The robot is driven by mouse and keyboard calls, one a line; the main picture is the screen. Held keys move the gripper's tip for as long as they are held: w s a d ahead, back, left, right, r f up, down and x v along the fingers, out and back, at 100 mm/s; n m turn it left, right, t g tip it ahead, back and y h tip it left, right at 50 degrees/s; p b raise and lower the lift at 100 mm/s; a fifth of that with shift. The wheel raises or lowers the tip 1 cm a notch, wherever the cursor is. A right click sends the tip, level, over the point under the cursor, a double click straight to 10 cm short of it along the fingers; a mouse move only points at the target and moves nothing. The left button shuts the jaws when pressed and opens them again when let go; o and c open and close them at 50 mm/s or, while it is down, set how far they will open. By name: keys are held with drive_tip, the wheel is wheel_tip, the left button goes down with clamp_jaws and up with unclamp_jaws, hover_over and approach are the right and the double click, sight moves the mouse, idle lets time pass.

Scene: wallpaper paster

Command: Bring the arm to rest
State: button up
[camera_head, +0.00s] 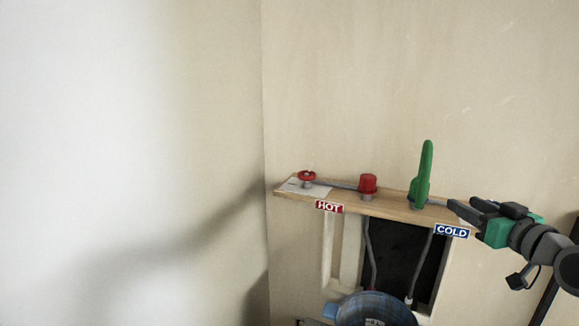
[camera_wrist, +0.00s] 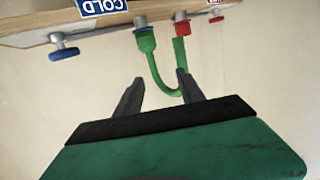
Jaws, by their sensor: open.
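My gripper (camera_head: 462,209) is at the right end of the wooden shelf in the head view, close to the blue COLD label (camera_head: 452,231). In the wrist view its two fingers (camera_wrist: 158,84) stand apart with nothing held between them. A green hose (camera_head: 424,172) stands up from the shelf to the left of my gripper. In the wrist view the green hose (camera_wrist: 155,73) bends in a loop between a blue-collared fitting (camera_wrist: 140,21) and a red fitting (camera_wrist: 182,27). The fingers appear near the loop; whether they touch it I cannot tell.
The wooden shelf (camera_head: 390,208) carries a red wheel valve (camera_head: 307,174), a red cap (camera_head: 368,183) and a HOT label (camera_head: 329,207). A blue wheel valve (camera_wrist: 64,54) shows in the wrist view. Below are a dark wall opening (camera_head: 392,250) and a round blue container (camera_head: 375,308). The left is open.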

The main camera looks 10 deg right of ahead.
drive_tip(key=w+a+f+g+y+p, duration=0.1)
drive_tip(key=w+a+f+g+p, duration=0.3)
drive_tip(key=a, duration=0.7)
drive_tip(key=s+a+f+g+p, duration=0.1)
drive_tip(key=a+f+g, duration=0.1)
drive_tip(key=a+f, duration=0.35)
drive_tip(key=s+a+f+g, duration=0.1)
drive_tip(key=a+f+g, duration=0.15)
drive_tip(key=a, duration=0.65)
drive_tip(key=s+a+f+g+p, duration=0.1)
drive_tip(key=s+a+f+g, duration=0.1)
drive_tip(key=s, duration=0.5)
drive_tip(key=s+a+f+g+h+p, duration=0.1)
drive_tip(key=s+a+f+g, duration=0.2)
drive_tip(key=s+a+f, duration=0.2)
drive_tip(key=s+f, duration=0.1)
drive_tip(key=s, duration=0.2)
drive_tip(key=shift+a, duration=0.25)
drive_tip(key=shift+f, duration=0.1)
